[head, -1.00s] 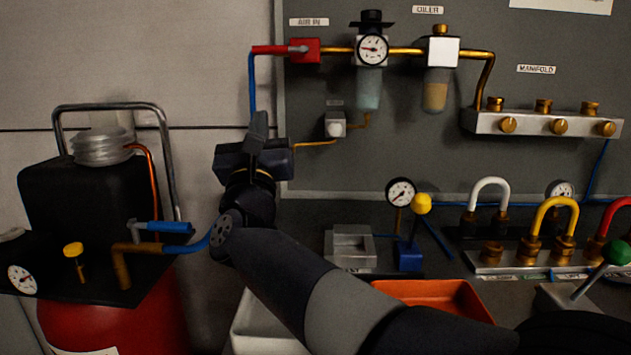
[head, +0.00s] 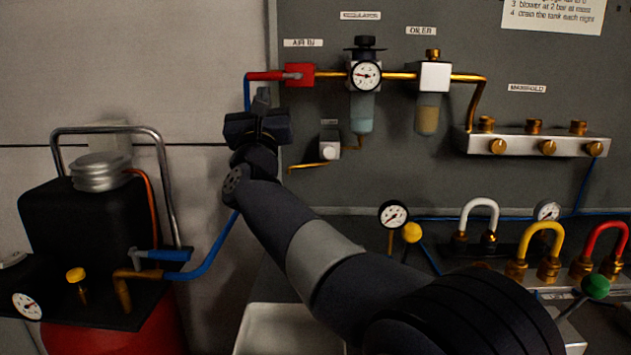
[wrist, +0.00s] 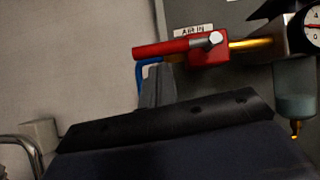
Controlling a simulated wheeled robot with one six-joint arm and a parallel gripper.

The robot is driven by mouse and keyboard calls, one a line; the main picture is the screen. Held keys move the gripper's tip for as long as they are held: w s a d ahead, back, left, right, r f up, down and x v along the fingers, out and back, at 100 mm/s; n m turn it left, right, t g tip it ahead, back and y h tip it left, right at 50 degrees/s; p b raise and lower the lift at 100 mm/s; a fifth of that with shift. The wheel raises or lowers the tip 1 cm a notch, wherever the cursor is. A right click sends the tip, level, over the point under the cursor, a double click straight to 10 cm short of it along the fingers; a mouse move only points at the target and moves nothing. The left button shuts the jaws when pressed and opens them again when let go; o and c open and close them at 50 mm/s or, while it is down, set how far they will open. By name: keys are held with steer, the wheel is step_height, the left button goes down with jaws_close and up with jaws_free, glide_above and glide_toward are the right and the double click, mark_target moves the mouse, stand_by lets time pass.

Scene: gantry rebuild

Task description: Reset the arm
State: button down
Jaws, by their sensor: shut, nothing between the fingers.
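My gripper (head: 262,100) is shut and empty, pointing up in front of the wall, just below the red AIR IN valve (head: 299,75). In the wrist view my shut grey fingers (wrist: 157,88) stand below the red valve handle (wrist: 165,48), overlapping the blue hose in the picture. I cannot tell whether they touch the hose. My arm reaches up and left from the lower right and hides part of the bench.
The compressor (head: 85,215) with a red tank stands at left. A gauge (head: 365,75), an oiler (head: 430,95) and a manifold (head: 540,145) are on the grey panel. Coloured hose loops (head: 541,240) and a white tray (head: 290,330) are below.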

steer(key=shift+w+r+p, duration=0.1)
steer(key=shift+r+p, duration=0.2)
steer(key=shift+r, duration=0.1)
steer(key=shift+f, duration=0.1)
